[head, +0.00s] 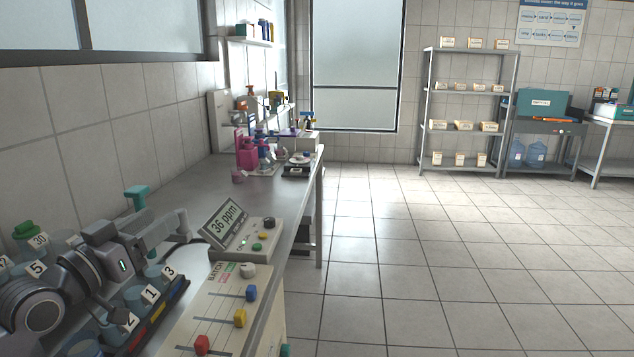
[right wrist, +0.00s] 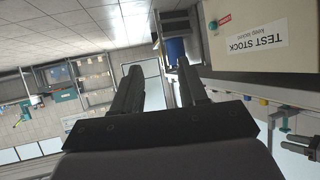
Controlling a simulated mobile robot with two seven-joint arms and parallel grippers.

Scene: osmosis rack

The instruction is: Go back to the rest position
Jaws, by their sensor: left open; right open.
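My left gripper (head: 182,232) reaches in from the left in the head view, above the steel bench (head: 190,187) and the numbered canisters. Its fingers are apart, with nothing seen between them. It is left of the meter reading "36 ppm" (head: 227,222). My right gripper (right wrist: 158,68) shows in the right wrist view, with its two dark fingers spread and nothing between them. That view is tilted far over. My right gripper does not show in the head view.
Canisters numbered 1 (head: 150,293), 2 and 3 stand close under my left arm. A panel with coloured sliders (head: 222,308) lies on the bench's near right. A box labelled "TEST STOCK" (right wrist: 262,42) is at the right wrist view's upper right. Floor on the right (head: 400,270) is clear.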

